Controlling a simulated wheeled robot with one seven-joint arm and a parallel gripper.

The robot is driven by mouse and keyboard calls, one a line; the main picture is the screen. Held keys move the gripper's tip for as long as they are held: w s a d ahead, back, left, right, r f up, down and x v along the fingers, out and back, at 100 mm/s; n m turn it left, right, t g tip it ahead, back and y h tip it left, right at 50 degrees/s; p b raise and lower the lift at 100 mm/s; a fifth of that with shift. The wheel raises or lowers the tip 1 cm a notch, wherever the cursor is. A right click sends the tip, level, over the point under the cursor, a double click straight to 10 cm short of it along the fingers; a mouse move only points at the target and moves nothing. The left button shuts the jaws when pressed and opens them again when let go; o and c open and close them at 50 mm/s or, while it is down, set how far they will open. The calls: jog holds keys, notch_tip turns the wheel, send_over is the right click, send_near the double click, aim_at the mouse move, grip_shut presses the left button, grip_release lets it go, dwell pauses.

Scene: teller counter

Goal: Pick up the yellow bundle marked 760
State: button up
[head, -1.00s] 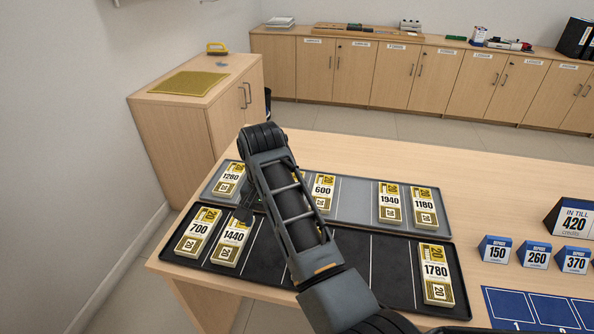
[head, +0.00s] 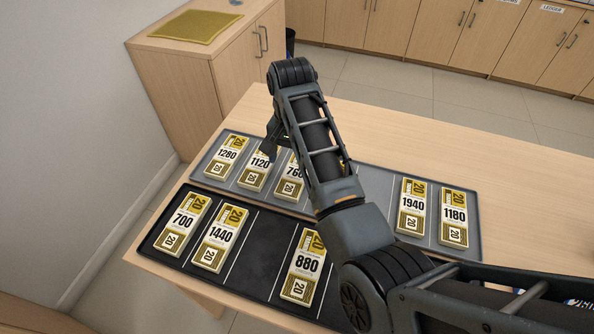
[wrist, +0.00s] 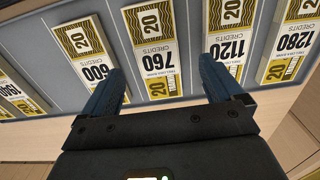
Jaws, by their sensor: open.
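The yellow and white bundle marked 760 (head: 291,178) lies on the grey tray in the head view, just right of the bundle marked 1120 (head: 260,165). My arm stands close to its right side. My gripper (head: 271,145) shows near the upper end of the 1120 and 760 bundles. In the wrist view the 760 bundle (wrist: 153,52) appears upside down, between the two blue fingers of my open gripper (wrist: 162,75). The fingers look apart from it; their height above the tray is hard to tell.
In the wrist view, the 600 bundle (wrist: 86,52) and the 1120 bundle flank it closely. The grey tray (head: 337,208) also holds bundles 1280 (head: 227,153), 1940 (head: 411,207) and 1180 (head: 454,217). The black tray (head: 255,262) in front holds 700, 1440 and 880.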

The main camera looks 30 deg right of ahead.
aim_at(294, 176)
jog(key=f, duration=0.5)
jog(key=shift+s+d, duration=0.1)
jog(key=shift+s, duration=0.1)
jog(key=c, duration=1.2)
